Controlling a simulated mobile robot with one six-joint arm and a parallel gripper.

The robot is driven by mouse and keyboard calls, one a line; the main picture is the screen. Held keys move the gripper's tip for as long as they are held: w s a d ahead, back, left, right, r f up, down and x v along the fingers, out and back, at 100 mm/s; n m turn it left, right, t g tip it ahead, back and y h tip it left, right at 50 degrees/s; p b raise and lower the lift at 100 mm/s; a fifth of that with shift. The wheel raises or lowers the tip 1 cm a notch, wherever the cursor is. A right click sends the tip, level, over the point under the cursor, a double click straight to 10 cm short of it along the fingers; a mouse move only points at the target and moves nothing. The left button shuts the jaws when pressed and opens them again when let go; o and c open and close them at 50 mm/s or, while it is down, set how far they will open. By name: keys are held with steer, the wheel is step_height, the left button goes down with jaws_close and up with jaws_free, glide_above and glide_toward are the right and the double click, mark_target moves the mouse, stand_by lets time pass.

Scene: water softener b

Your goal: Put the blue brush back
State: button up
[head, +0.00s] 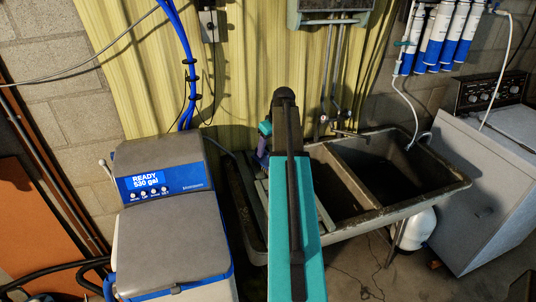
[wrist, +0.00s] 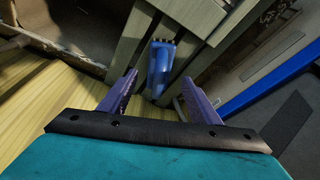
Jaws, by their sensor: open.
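The blue brush (wrist: 158,68) shows in the wrist view, with its dark-tipped end towards the top of the picture. It lies over grey slatted boards, and its lower end reaches between my fingers. My gripper (wrist: 160,80) is open, with one purple finger on each side of the brush. I see no clear contact between the fingers and the brush. In the head view my gripper (head: 263,148) is mostly behind my arm, by the left end of the sink. I cannot make out the brush in the head view.
A double-basin sink (head: 395,209) stands right of my arm, with slatted boards (head: 326,215) at its left part. A grey water softener (head: 170,235) stands at the left. A corrugated yellow panel (head: 120,65) is behind. A white appliance (head: 465,190) stands at the right.

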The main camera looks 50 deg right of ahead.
steer(key=shift+v, duration=1.55)
steer(key=shift+f, duration=0.1)
